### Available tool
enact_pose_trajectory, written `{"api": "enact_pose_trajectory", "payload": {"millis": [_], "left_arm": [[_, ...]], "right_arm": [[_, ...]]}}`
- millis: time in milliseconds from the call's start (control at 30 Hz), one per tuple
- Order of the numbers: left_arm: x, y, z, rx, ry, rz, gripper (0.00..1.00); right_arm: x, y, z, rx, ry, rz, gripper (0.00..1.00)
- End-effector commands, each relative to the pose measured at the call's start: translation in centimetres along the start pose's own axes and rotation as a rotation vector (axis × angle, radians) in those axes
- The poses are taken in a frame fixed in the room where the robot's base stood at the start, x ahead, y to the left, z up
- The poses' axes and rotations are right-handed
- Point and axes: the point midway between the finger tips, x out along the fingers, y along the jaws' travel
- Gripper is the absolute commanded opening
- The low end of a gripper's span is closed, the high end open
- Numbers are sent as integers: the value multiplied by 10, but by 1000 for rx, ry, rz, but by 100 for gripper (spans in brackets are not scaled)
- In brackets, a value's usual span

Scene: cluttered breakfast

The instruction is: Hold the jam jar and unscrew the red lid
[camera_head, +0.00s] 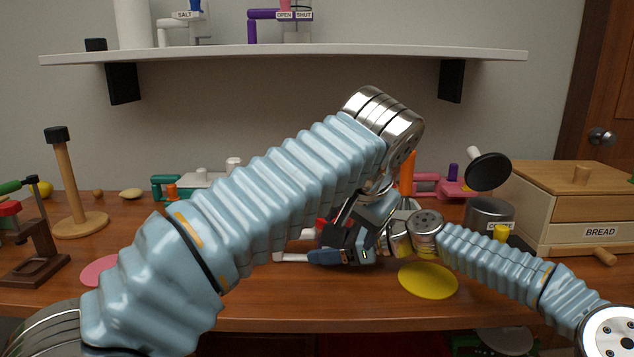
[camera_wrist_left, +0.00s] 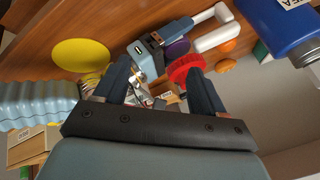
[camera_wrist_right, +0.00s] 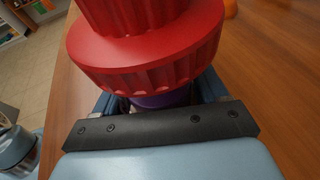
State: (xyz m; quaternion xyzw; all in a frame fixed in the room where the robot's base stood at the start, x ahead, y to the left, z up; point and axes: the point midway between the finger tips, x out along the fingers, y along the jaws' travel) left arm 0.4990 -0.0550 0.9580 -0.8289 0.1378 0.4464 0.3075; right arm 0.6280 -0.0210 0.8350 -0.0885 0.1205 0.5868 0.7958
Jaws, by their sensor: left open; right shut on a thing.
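The jam jar has a purple body (camera_wrist_left: 178,47) and a wide ribbed red lid (camera_wrist_left: 187,66). In the right wrist view the stepped red lid (camera_wrist_right: 150,50) fills the upper middle, with a strip of purple jar (camera_wrist_right: 160,98) under it. My right gripper (camera_wrist_left: 172,38) is shut on the jar body below the lid. My left gripper (camera_wrist_left: 160,82) is open at the lid, which appears close to its right-hand finger; contact cannot be told. In the head view my left forearm and wrist hide most of the jar; only a bit of red shows.
A yellow disc (camera_head: 428,280) and a pink disc (camera_head: 100,270) lie on the table. A bread box (camera_head: 565,215) and coffee canister (camera_head: 488,212) stand at the right, a wooden post stand (camera_head: 68,185) at the left. A shelf (camera_head: 290,53) runs above. A blue container (camera_wrist_left: 280,28) shows in the left wrist view.

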Motion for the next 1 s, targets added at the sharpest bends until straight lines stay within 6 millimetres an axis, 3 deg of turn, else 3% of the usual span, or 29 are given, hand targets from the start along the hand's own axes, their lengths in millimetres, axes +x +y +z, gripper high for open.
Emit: {"api": "enact_pose_trajectory", "payload": {"millis": [367,700,900,1000], "left_arm": [[2,-24,-15,1080,89,9,70],[-2,-56,-24,2023,182,-88,70],[-6,-72,-26,2432,207,-172,70],[-7,-78,-27,2552,210,-203,70]], "right_arm": [[0,0,1,-1,-2,0,56],[0,0,1,-1,-2,0,56],[0,0,1,-1,-2,0,56],[0,0,1,0,-2,0,56]]}}
